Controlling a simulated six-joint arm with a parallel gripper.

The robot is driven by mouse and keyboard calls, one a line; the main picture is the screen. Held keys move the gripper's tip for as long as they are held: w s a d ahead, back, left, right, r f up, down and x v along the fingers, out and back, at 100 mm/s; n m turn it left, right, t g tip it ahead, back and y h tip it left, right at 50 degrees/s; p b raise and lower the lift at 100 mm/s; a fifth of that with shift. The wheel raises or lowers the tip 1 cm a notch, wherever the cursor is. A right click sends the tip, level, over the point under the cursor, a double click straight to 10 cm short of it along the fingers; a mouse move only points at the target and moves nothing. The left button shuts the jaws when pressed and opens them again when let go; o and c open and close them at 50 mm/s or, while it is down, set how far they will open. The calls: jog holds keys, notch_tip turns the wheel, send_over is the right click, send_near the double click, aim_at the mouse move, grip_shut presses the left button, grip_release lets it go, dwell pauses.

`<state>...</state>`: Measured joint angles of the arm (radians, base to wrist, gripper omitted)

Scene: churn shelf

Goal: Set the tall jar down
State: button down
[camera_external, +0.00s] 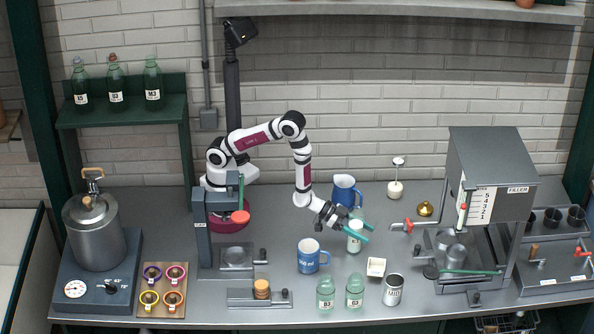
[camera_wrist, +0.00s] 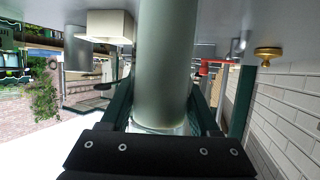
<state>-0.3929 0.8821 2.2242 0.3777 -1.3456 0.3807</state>
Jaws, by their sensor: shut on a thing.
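The tall jar (camera_external: 355,243) is a pale, labelled cylinder in the external view, at the front middle of the bench. My gripper (camera_external: 361,231) has its teal fingers around its upper part. In the wrist view the jar (camera_wrist: 163,65) is a grey-green cylinder filling the middle, between the two dark green fingers (camera_wrist: 163,112). The gripper is shut on it. The jar looks upright and close to the bench top. I cannot tell whether its base touches the bench.
A small cream box (camera_external: 376,267) stands just right and in front of the jar. A blue mug (camera_external: 308,258) is to the left, a blue jug (camera_external: 344,192) behind. Green jars (camera_external: 326,293) and a MILK-like labelled can (camera_external: 393,290) stand at the front. A brass funnel (camera_external: 425,209) is behind right.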

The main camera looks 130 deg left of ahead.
jog(key=shift+c, duration=0.6)
grip_release()
jog(key=shift+f, duration=0.1)
